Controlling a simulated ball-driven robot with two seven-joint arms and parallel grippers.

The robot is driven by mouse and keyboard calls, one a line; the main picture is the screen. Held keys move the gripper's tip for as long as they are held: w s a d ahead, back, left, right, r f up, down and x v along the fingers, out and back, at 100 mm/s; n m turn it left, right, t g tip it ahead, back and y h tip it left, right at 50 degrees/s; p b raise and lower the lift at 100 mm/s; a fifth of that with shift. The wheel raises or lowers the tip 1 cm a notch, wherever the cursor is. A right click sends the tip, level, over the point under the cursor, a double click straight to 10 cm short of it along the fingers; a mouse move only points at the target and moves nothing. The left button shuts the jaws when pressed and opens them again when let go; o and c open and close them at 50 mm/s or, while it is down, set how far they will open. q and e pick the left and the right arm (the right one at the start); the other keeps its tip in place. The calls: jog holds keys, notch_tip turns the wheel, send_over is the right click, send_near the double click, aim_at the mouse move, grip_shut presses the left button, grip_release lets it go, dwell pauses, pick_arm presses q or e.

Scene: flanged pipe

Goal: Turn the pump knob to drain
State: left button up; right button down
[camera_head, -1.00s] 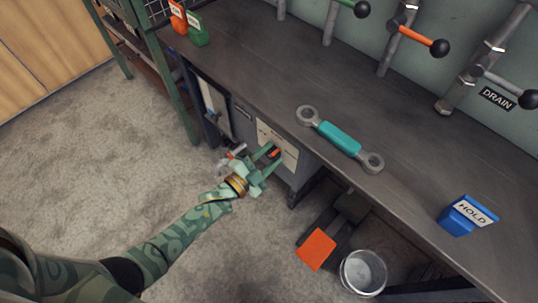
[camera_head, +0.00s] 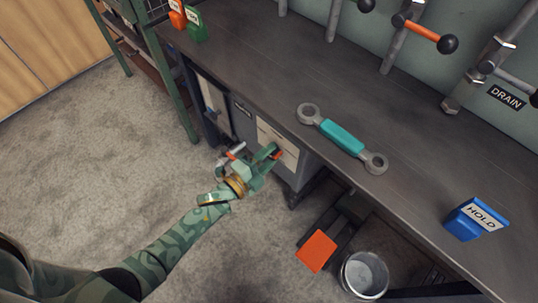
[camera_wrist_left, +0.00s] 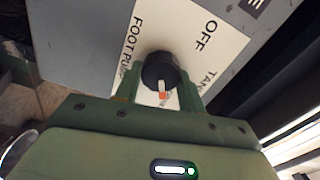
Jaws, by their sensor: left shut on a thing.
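The pump knob (camera_wrist_left: 161,72) is a round black knob with a white and orange pointer, on a white label plate on the grey cabinet front. In the left wrist view the pointer faces the bottom of the picture, and OFF, FOOT PUMP and a partly hidden TANK word show around it. My left gripper (camera_wrist_left: 160,80) is shut on the knob, one green finger on each side. In the head view the left gripper (camera_head: 273,153) is at the label plate (camera_head: 279,142) under the bench edge and hides most of the knob. My right gripper is out of view.
On the bench (camera_head: 270,75) lie a teal-handled wrench (camera_head: 342,138) and a blue HOLD block (camera_head: 474,219). Pipes with lever valves and a DRAIN sign (camera_head: 506,97) are on the wall. An orange pedal (camera_head: 316,251) and a metal bucket (camera_head: 364,273) stand below.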

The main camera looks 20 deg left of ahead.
pick_arm(q)
jog(key=shift+s+f, duration=0.15)
jog(key=shift+f, duration=0.05)
jog(key=o, duration=1)
jog(key=shift+r, duration=0.1)
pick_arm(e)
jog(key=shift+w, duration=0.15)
pick_arm(q)
jog(key=shift+s+a+r, duration=0.1)
jog(key=shift+p+v, duration=2.45)
jog(key=shift+v, duration=5.55)
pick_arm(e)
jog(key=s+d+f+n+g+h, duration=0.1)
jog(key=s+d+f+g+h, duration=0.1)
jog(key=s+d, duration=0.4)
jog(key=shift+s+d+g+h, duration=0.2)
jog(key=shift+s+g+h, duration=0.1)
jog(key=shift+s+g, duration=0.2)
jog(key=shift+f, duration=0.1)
